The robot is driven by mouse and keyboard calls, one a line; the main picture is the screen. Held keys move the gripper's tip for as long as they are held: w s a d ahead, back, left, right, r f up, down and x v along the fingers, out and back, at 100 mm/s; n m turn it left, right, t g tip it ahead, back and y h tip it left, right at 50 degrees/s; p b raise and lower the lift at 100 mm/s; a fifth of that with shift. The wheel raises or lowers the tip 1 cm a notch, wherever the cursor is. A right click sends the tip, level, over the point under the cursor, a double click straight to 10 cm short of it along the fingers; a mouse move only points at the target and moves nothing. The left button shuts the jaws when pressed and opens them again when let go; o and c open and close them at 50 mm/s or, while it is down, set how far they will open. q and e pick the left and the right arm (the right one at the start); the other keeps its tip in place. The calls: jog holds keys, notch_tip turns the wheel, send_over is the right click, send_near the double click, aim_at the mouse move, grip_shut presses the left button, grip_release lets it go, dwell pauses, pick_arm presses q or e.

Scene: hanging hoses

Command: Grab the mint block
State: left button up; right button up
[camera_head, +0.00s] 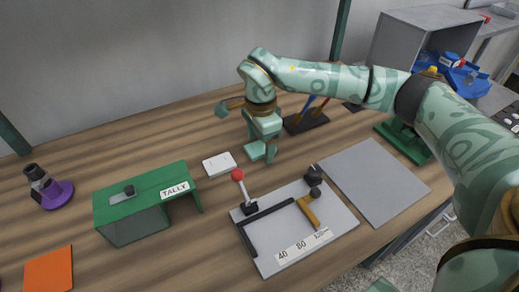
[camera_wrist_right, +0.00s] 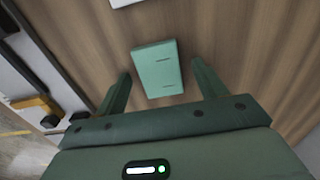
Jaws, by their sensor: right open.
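The mint block (camera_head: 256,152) stands on the wooden table near the middle of the head view, partly overlapped by my right gripper. In the right wrist view the mint block (camera_wrist_right: 156,68) shows between the two fingers, with a visible gap on each side. My right gripper (camera_head: 262,149) points down over the block; it also shows in the wrist view (camera_wrist_right: 161,70). It is open and holds nothing. How far the fingertips are above the table is hard to tell. My left gripper is not in view.
A red-knobbed lever (camera_head: 238,176) rises from a grey plate (camera_head: 268,264) in front. A green TALLY stand (camera_head: 120,206) is at the left, a tool holder (camera_head: 305,121) behind right, a bare grey sheet (camera_head: 375,180) at right.

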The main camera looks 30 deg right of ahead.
jog(key=c, duration=1.1)
jog(key=shift+o, duration=0.2)
jog(key=shift+r, duration=0.1)
